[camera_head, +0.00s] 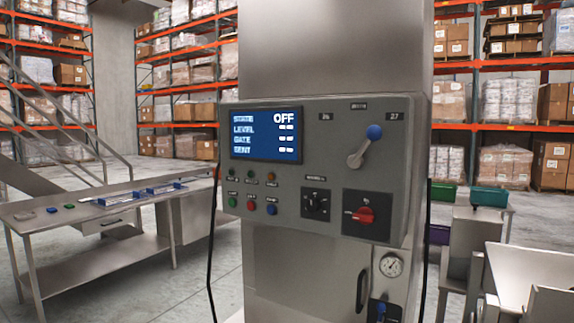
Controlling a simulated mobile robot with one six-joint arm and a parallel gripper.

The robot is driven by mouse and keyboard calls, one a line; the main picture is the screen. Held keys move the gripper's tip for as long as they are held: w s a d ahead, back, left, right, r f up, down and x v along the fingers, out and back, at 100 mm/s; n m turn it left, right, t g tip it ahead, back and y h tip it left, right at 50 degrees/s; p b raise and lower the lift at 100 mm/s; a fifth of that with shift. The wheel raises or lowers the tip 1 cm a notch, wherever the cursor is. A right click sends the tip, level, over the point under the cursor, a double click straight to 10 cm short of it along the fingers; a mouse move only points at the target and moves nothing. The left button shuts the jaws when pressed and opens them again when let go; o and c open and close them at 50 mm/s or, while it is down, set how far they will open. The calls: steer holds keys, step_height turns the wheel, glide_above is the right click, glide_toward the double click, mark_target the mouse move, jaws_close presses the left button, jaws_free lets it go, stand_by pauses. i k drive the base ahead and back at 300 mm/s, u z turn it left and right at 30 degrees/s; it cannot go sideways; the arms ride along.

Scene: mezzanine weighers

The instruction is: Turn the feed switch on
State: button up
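A grey control panel (334,120) on a metal column faces me. Its blue screen (266,135) reads OFF on the top line, with LEVEL, GATE and SENT below. A black rotary knob (316,206) sits at the lower middle. A red rotary switch (364,215) on a black plate is to its right, with its handle pointing roughly left. A lever with a blue ball (374,132) tilts up to the right. The labels are too small to tell which control is the feed switch. My gripper is not in view.
Small lamps and several coloured buttons (251,206) line the panel's lower left. A cabinet door with a black handle (362,290) and a gauge (391,265) are below. A metal table (80,226) stands left; bins (489,197) and metal surfaces stand right.

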mark_target(365, 215)
steer(key=u, duration=0.85)
steer(key=k, duration=1.05)
steer(key=z, duration=0.75)
steer(key=i, duration=1)
steer(key=z, duration=0.1)
